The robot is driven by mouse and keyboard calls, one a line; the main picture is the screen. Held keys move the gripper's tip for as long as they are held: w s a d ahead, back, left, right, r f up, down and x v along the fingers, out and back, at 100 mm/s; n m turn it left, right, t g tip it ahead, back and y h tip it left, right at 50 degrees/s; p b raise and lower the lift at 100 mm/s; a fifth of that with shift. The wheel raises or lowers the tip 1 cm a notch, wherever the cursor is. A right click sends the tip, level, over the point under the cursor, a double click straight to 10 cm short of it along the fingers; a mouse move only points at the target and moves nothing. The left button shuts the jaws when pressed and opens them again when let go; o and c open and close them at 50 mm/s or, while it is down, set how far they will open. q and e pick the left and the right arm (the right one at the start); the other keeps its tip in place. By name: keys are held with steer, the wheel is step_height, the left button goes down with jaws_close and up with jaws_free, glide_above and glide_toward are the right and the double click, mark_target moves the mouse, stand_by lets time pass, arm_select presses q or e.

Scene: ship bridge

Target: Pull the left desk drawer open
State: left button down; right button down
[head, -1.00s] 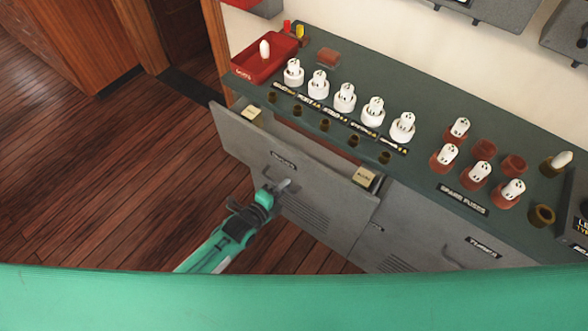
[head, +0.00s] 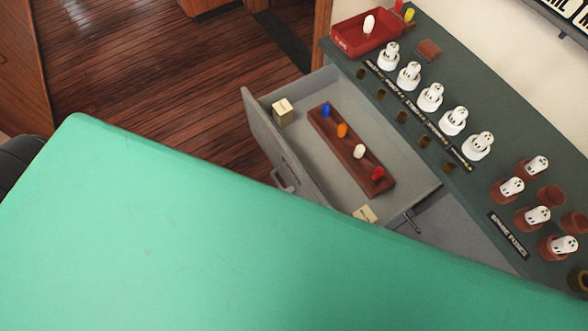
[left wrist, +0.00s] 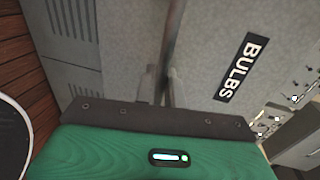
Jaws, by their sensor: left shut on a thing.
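The left desk drawer (head: 345,182) is pulled out of the desk, and its inside shows in the head view. Its grey front (left wrist: 205,50) fills much of the left wrist view, with a black BULBS label. The drawer's metal handle (left wrist: 174,40) crosses the top middle of that view. My left gripper (left wrist: 162,88) is shut on the handle. In the head view only part of the handle (head: 281,179) shows; my large green body part hides most of the gripper. My right gripper is not in view.
The desk top (head: 440,60) carries white fuses in holders and a red tray (head: 368,36). Wooden floor (head: 150,80) is clear left of the drawer.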

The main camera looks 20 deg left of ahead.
arm_select(q)
steer(key=shift+s+a, duration=0.1)
steer(key=shift+s, duration=0.1)
steer(key=c, duration=1.9)
jaws_free()
steer(key=shift+b+v, duration=1.35)
steer(key=shift+v, duration=5.55)
steer(key=shift+f, duration=0.1)
